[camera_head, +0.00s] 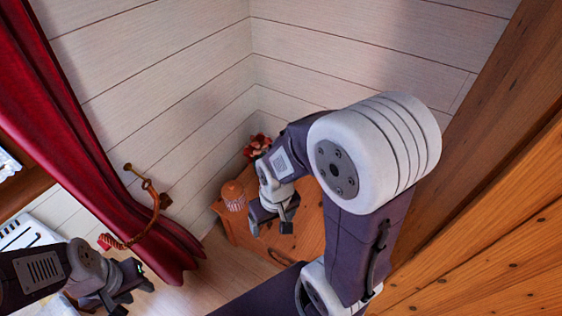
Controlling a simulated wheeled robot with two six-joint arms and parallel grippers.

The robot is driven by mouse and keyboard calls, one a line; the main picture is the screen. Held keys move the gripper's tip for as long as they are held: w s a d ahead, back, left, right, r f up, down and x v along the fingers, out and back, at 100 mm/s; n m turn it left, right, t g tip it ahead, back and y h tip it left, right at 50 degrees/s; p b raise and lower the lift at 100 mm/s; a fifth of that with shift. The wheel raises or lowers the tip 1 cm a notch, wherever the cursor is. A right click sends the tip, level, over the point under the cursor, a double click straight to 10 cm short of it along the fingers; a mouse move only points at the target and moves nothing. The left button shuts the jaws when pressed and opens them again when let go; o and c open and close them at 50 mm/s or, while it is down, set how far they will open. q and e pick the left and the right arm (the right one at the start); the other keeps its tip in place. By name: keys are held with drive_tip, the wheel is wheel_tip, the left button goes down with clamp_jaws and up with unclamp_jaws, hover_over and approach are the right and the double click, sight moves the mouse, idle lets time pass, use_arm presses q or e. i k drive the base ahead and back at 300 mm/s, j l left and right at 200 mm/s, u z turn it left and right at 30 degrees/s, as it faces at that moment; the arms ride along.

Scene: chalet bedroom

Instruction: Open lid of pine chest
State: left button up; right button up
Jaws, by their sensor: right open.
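An orange-brown wooden piece that looks like the pine chest (310,233) stands in the room corner, partly hidden behind my right arm.
An orange lidded jar (234,196) stands at the top's left edge, close to my right gripper. Red flowers (257,147) are at the back. A red curtain (105,150) with a tieback (152,210) hangs left. Wooden panelling (500,230) bounds the right.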

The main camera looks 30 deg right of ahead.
sight(307, 244)
drive_tip(key=j+z, duration=0.1)
drive_tip(key=z, duration=0.3)
drive_tip(key=k+z, duration=0.15)
drive_tip(key=z, duration=0.25)
drive_tip(key=k+z, duration=0.1)
drive_tip(key=z, duration=0.7)
drive_tip(key=k, duration=0.1)
